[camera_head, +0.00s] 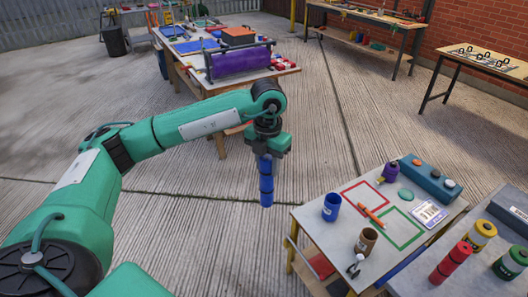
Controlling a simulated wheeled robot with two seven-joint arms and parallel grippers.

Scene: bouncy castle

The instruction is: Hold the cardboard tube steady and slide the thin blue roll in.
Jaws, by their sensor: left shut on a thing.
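My left gripper (267,153) points down and is shut on the blue roll (266,184). The roll hangs upright over the concrete, left of the small work table (309,226) and apart from it. A short brown cylinder with a dark open top, which looks like the cardboard tube (366,242), stands upright on that table near its front edge. No gripper touches it. My right gripper is out of view.
On the small table are a blue cup (331,207), an orange marker (372,214), red and green outlined squares, a purple bottle (390,171) and a blue box (430,180). Red, yellow and green canisters stand at right. A bench with a purple roll (240,61) is behind.

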